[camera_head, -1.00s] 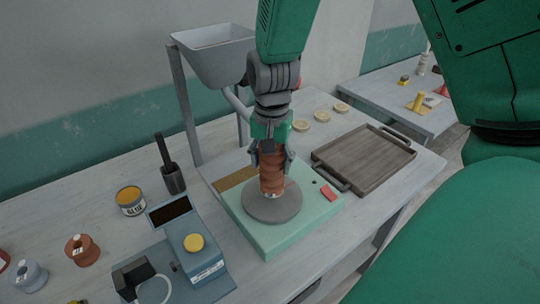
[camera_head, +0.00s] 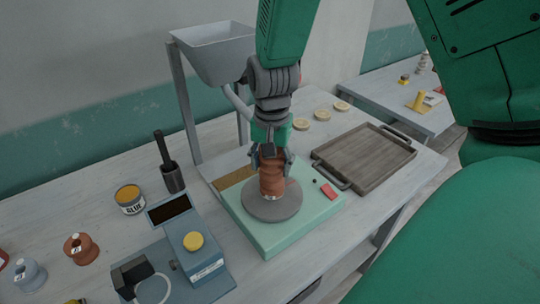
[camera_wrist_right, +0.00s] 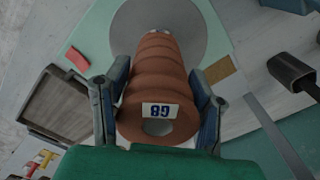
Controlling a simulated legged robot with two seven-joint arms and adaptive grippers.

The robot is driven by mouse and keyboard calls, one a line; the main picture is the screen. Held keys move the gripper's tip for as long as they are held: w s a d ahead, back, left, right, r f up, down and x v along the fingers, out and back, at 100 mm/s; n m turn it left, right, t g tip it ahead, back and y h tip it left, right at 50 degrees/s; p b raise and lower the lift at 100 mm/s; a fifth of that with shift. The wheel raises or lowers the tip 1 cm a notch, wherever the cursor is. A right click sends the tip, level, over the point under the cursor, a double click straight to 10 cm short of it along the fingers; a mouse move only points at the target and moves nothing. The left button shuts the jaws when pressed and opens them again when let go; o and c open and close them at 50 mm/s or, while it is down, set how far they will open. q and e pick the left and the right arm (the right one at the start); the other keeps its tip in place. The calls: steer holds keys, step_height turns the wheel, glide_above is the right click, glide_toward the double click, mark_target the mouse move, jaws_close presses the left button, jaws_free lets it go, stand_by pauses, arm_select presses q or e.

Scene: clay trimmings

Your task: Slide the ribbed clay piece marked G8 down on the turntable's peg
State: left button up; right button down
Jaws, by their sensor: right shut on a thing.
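The ribbed clay piece (camera_head: 272,181) is reddish brown and stands about upright over the turntable's round grey disc (camera_head: 288,209). In the right wrist view the piece (camera_wrist_right: 155,75) shows its open end, a hole and a white label marked G8, upside down. My right gripper (camera_wrist_right: 158,112) is shut on the piece, one finger on each side near the labelled end. It comes from above in the head view (camera_head: 271,162). The peg is hidden by the piece, and I cannot tell whether the lower end touches the disc. My left gripper is out of view.
A grey hopper (camera_head: 210,50) stands behind. A glue tin (camera_head: 130,199) and clay spools stand further left.

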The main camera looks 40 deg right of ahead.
steer(key=shift+f, duration=0.45)
steer(key=c, duration=0.6)
jaws_free()
steer(key=shift+r, duration=0.15)
step_height(320, 180, up, 12)
steer(key=shift+f, duration=0.2)
